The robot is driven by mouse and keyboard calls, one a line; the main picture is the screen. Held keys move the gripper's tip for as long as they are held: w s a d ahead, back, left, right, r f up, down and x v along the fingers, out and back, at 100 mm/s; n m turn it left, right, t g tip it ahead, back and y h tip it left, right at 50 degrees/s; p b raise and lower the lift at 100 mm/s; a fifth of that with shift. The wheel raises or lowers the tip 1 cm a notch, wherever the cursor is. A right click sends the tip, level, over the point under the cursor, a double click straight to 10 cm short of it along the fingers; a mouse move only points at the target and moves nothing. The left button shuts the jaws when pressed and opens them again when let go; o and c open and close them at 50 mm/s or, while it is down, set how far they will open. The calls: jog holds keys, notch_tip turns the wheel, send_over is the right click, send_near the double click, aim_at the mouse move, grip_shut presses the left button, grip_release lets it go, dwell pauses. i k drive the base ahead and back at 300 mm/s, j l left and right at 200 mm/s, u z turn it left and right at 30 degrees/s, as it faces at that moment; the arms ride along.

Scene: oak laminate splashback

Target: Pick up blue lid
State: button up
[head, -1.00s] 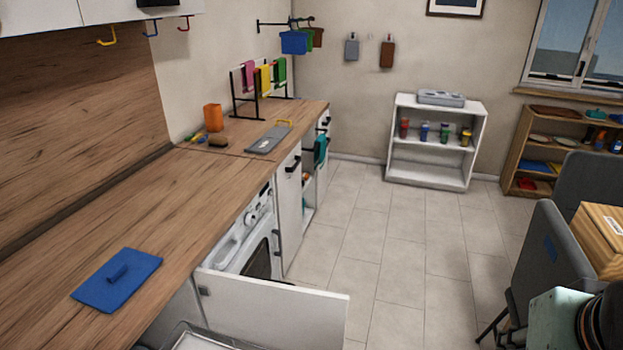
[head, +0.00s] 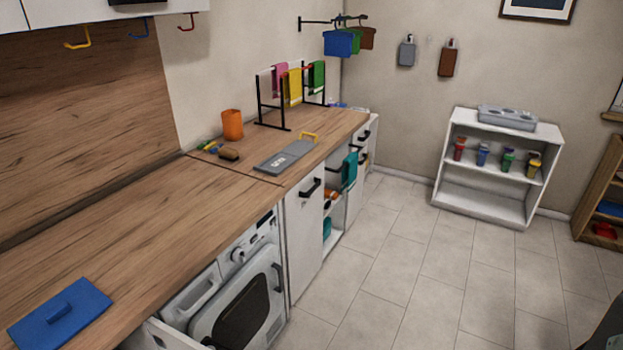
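The blue lid (head: 60,315) lies flat on the wooden countertop (head: 130,232) at the lower left of the head view. It is a flat rectangle with a raised bar handle on top. Nothing covers it, and its left corner comes close to the picture's left edge. My gripper is not in view.
A white appliance (head: 235,300) sits under the counter, with an open white door or drawer front (head: 165,335) at the bottom. Farther along the counter are an orange cup (head: 232,125), a grey board (head: 285,155) and a towel rack (head: 259,102). The tiled floor (head: 400,270) is clear.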

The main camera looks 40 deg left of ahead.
aim_at(49, 327)
jog(key=i+u, duration=0.35)
jog(key=i, duration=0.15)
jog(key=i+l+u, duration=0.15)
jog(key=i+u, duration=0.2)
jog(key=i, duration=0.15)
jog(key=i+u, duration=0.2)
jog(key=u, duration=0.15)
jog(key=i+u, duration=0.15)
jog(key=u, duration=0.25)
jog(key=i+l+u, duration=0.15)
jog(key=u, duration=0.2)
jog(key=i+u, duration=0.15)
jog(key=u, duration=0.25)
jog(key=i+u, duration=0.1)
jog(key=u, duration=0.3)
jog(key=i+l+u, duration=0.1)
jog(key=u, duration=0.35)
jog(key=i+u, duration=0.15)
jog(key=u, duration=0.2)
jog(key=i+l+u, duration=0.1)
jog(key=u, duration=0.25)
jog(key=i+l+u, duration=0.15)
jog(key=u, duration=0.2)
jog(key=i+l+u, duration=0.3)
jog(key=l+u, duration=0.25)
jog(key=i, duration=0.3)
jog(key=u, duration=0.05)
